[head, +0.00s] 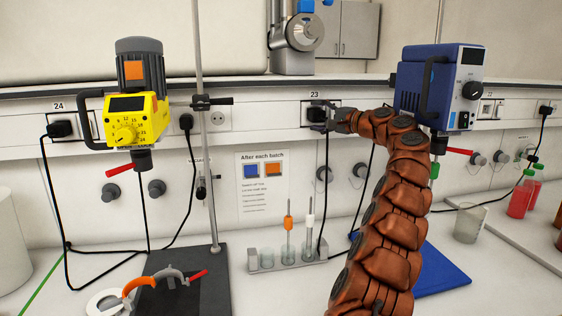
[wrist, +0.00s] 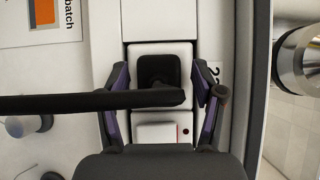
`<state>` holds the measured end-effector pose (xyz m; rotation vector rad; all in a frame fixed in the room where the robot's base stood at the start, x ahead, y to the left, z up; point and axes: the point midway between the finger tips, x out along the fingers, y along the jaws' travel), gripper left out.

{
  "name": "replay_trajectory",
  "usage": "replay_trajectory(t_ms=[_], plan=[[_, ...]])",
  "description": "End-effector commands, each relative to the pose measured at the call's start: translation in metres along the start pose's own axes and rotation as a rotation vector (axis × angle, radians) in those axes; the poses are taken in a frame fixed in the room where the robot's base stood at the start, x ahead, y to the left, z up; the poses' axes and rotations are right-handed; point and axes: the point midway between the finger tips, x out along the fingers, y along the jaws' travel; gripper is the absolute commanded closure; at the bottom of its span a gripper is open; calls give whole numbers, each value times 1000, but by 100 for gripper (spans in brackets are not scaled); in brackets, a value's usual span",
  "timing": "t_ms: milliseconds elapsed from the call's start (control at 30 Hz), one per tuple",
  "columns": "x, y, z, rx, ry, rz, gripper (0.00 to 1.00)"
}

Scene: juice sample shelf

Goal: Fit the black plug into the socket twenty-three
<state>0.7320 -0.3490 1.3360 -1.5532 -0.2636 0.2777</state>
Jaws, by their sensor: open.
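The black plug (wrist: 158,70) sits at the white plate of socket twenty-three (wrist: 150,50), under the "23" label. It appears seated; whether it is fully flush I cannot tell. In the head view the plug (head: 316,114) is at that socket (head: 333,104), and its black cable hangs down. My gripper (wrist: 163,82) is open, with one finger on each side of the plug and gaps between. The cable crosses in front of the left finger in the wrist view. In the head view my gripper (head: 336,119) is small and close to the wall, just right of the plug.
Socket 24 (head: 60,115) holds another black plug at the left. A yellow stirrer (head: 130,122) and a blue device (head: 438,88) flank my arm. A tube rack (head: 287,262) stands on the bench below. A metal cylinder (wrist: 298,58) shows at the right of the wrist view.

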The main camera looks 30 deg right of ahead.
Motion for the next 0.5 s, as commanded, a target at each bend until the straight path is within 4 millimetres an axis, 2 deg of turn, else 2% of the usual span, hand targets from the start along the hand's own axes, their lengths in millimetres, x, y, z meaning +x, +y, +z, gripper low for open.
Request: replay_trajectory(t_ms=[400, 500], plan=[[-17, 4, 12, -2, 0, -2, 32], [-15, 3, 11, -1, -1, 2, 32]])
